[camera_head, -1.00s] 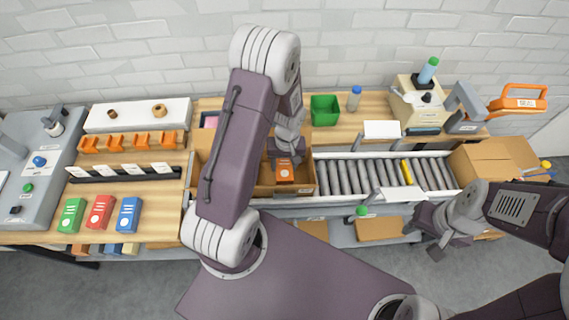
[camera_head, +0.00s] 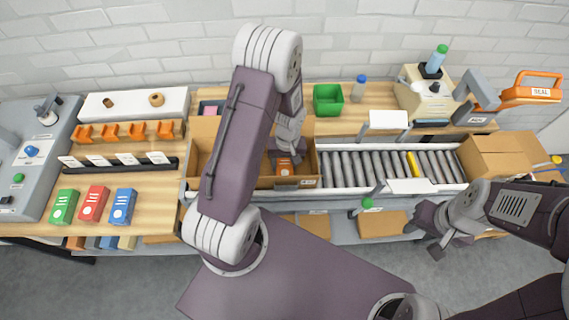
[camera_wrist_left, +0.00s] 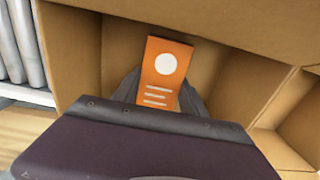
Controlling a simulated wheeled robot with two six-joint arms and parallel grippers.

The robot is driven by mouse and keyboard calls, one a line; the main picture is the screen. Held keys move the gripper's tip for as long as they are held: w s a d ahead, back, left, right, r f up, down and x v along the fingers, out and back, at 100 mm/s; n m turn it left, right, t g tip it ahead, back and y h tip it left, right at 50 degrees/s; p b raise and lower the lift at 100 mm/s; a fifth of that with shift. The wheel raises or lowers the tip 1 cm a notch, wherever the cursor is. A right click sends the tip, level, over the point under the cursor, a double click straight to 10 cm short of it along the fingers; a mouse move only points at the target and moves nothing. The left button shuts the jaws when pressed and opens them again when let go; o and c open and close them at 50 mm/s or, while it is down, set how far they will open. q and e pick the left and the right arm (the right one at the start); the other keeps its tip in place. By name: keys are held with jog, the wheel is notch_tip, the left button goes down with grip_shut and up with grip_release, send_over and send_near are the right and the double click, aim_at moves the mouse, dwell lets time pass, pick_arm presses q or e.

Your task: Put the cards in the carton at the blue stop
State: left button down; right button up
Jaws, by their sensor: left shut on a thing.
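An orange card pack (camera_head: 284,167) with a white dot and lines is in my left gripper (camera_head: 284,152), inside an open carton (camera_head: 263,183) on the near left of the roller line. In the left wrist view my left gripper (camera_wrist_left: 160,98) is shut on the orange card pack (camera_wrist_left: 166,62), with carton walls (camera_wrist_left: 70,50) around it. Whether the pack touches the carton floor is hard to tell. Green (camera_head: 64,206), red (camera_head: 94,203) and blue (camera_head: 123,206) packs lie on the left table. My right gripper (camera_head: 440,240) hangs at the lower right, its jaws unclear.
A green bin (camera_head: 327,99) and a blue-capped bottle (camera_head: 360,88) stand behind. My left arm hides part of the carton.

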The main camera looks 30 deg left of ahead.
pick_arm(q)
jog(key=c, duration=0.6)
grip_release()
jog(key=shift+o, duration=0.2)
jog(key=shift+r+p, duration=0.95)
jog(key=shift+r, duration=0.15)
notch_tip(320, 180, up, 6)
jog(key=p, duration=0.5)
jog(key=shift+r, duration=0.1)
